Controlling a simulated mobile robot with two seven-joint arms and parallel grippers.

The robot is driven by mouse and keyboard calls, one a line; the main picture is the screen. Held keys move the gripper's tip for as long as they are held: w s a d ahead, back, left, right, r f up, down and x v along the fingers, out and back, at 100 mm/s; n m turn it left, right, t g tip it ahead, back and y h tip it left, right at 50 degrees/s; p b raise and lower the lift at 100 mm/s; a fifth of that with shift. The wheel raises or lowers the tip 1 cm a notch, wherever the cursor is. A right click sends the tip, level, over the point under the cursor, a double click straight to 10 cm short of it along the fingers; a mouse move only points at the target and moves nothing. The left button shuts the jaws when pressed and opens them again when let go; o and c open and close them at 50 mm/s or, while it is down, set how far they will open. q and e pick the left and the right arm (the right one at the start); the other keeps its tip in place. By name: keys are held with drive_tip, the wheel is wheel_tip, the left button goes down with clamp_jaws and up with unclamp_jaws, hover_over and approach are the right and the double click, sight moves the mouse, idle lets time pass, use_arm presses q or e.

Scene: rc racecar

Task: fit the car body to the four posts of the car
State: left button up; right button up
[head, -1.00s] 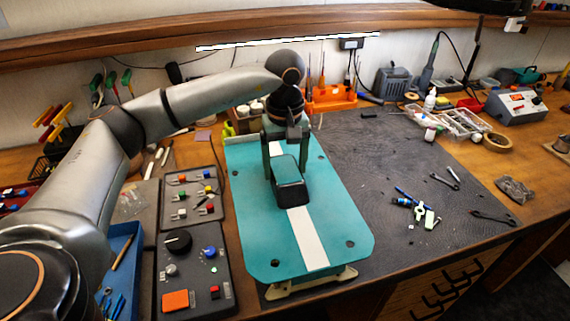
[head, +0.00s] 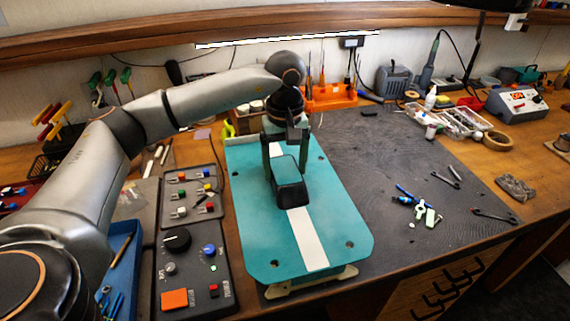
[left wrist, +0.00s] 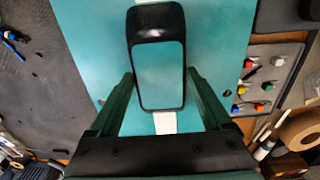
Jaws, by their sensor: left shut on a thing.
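The car body (head: 255,205) is a flat teal panel with a white stripe, corner holes and a raised black-edged cabin (head: 290,183). It lies roughly level over the car (head: 315,284), whose pale lower frame shows under its near edge. My left gripper (head: 276,162) is shut on the car body at the cabin, from above. In the left wrist view my left gripper's fingers (left wrist: 163,95) stand on both sides of the cabin (left wrist: 160,75). The posts are not clearly visible, so I cannot tell whether they pass through the holes. My right gripper is not in view.
A control box (head: 190,270) with knobs and buttons and a switch panel (head: 192,193) stand close left of the car. A dark mat (head: 375,170) lies to the right, holding wrenches and small tools. An orange tool rack (head: 332,97) stands behind.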

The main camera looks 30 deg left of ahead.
use_arm(q)
drive_tip(key=shift+f+b, duration=0.8)
drive_tip(key=shift+f, duration=0.4)
drive_tip(key=o, duration=1.2)
drive_tip(key=shift+c, duration=0.2)
drive_tip(key=shift+r, duration=0.1)
wheel_tip(320, 180, up, 12)
drive_tip(key=shift+r, duration=0.25)
